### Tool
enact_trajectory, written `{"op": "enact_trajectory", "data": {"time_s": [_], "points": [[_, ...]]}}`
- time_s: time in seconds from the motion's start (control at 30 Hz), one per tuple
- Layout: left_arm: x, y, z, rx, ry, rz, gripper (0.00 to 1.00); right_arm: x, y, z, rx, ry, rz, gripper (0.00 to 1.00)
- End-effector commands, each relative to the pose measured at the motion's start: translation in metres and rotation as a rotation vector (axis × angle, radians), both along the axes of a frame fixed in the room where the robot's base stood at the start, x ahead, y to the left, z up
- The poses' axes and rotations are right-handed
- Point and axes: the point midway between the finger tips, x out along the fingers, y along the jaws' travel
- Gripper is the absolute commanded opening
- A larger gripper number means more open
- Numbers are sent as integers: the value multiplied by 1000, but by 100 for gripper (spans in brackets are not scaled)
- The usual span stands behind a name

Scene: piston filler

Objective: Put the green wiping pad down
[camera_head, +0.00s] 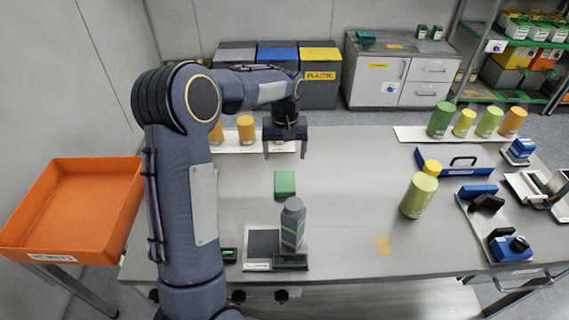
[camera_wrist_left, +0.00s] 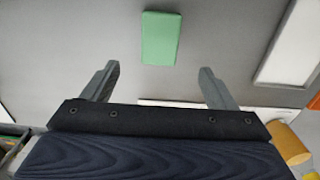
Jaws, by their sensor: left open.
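The green wiping pad (camera_head: 285,184) lies flat on the grey steel table, left of the middle. It also shows in the left wrist view (camera_wrist_left: 160,38), beyond my fingertips and apart from them. My left gripper (camera_head: 285,152) is open and empty, above the table on the far side of the pad. In the left wrist view its two fingers (camera_wrist_left: 160,85) are spread wide with nothing between them. My right gripper is not in view.
Orange containers (camera_head: 246,129) stand behind at the left. A yellow-capped green bottle (camera_head: 418,194) stands to the right. An orange tray (camera_head: 75,205) is at far left. The table's middle is clear.

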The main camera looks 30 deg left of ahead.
Motion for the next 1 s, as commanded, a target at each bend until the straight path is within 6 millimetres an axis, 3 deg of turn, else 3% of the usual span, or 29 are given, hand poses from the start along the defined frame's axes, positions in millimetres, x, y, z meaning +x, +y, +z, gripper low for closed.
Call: {"op": "enact_trajectory", "data": {"time_s": [0.13,0.23,0.4,0.5,0.6,0.73,0.83,1.0], "points": [[-11,-3,19,-16,-22,-14,80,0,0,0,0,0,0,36],[-37,-9,45,-50,-73,-49,80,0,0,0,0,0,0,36],[-114,-33,87,-130,-207,-150,80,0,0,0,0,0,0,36],[-163,-51,99,-167,-295,-213,80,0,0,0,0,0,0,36],[-209,-71,100,-195,-382,-273,80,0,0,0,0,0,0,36],[-255,-94,89,-216,-474,-334,80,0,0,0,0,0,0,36],[-276,-107,79,-223,-521,-367,80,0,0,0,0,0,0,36],[-290,-116,70,-227,-557,-390,80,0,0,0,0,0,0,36]]}}
